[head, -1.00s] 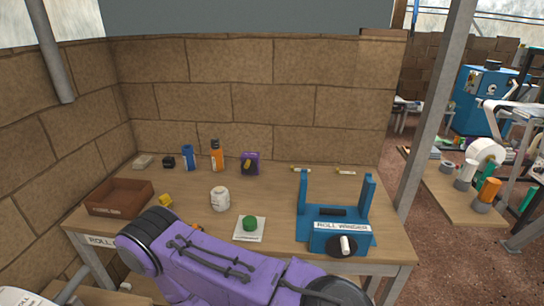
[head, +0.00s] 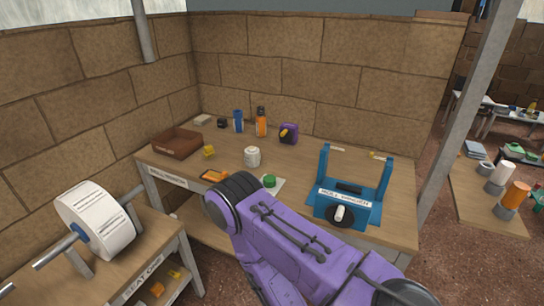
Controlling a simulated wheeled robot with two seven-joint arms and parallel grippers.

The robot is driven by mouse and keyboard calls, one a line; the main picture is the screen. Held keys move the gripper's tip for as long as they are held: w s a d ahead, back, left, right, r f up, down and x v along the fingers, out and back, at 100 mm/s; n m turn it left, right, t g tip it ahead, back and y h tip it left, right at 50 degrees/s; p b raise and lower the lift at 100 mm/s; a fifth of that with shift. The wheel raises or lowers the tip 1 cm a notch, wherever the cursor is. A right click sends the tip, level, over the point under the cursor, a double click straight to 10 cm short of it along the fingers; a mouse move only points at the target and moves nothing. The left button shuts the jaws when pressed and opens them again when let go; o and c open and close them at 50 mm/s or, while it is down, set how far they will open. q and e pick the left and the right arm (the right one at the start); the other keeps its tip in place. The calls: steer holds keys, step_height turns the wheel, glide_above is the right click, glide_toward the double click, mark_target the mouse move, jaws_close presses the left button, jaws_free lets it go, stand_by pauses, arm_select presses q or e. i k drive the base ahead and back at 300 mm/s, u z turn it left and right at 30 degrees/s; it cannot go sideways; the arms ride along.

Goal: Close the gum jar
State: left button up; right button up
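A small white jar (head: 252,158), which looks like the gum jar, stands upright on the wooden workbench (head: 225,165). The picture is too small to read its label or see into its mouth. A green round lid (head: 269,180) lies on a white card (head: 277,187) in front and to the right of the jar, apart from it. My purple arm crosses the lower middle of the head view, its black rounded end close in front of the card and covering part of it. Neither of my grippers shows.
A blue roll winder (head: 345,208) stands right of the card. A brown tray (head: 176,144), a yellow block (head: 208,152) and an orange item (head: 214,175) lie left of the jar. Bottles and a purple dispenser (head: 288,134) stand behind. A white roll (head: 95,220) stands on a lower-left bench.

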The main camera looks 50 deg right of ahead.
mark_target(252, 156)
steer(key=z, duration=0.8)
